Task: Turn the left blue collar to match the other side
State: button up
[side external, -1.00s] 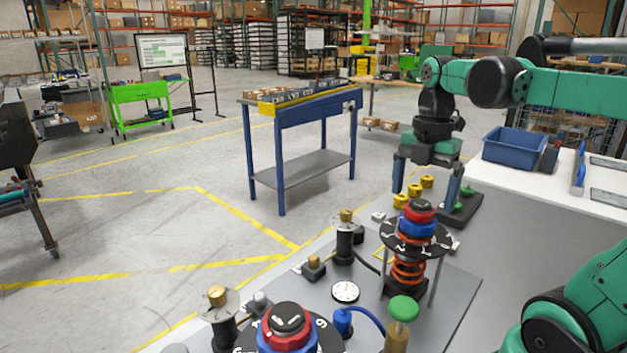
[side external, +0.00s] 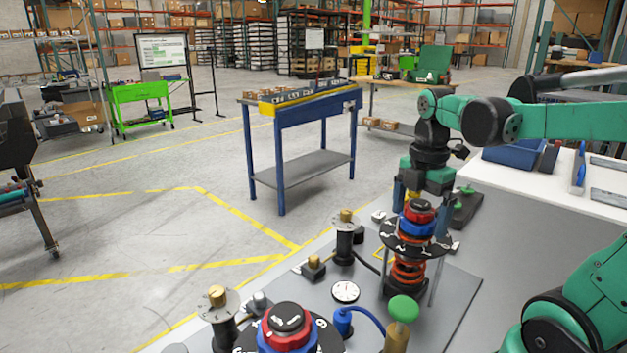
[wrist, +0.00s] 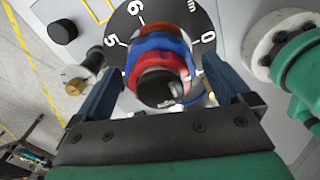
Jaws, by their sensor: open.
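Two spring units stand on the grey plate, each with a black-topped red knob, a blue collar and a black numbered dial disc. The far unit's blue collar (side external: 416,229) sits under its red knob (side external: 418,211); the near unit's blue collar (side external: 263,341) is at the bottom edge, partly cut off. My gripper (wrist: 162,66) is open, pointing down at the far unit. In the wrist view its fingers flank the blue collar (wrist: 158,43) and red knob (wrist: 160,72), with small gaps visible.
A green-capped post (side external: 403,309), a white gauge (side external: 345,292) and brass-topped black fittings (side external: 345,225) stand close around the units. A blue bin (side external: 513,154) is on the white table behind.

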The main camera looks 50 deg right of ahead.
jog(key=m, duration=2)
jog(key=c, duration=1.2)
jog(key=n, duration=1.3)
jog(key=shift+r, duration=0.1)
jog(key=n, duration=0.4)
jog(key=o, duration=1.2)
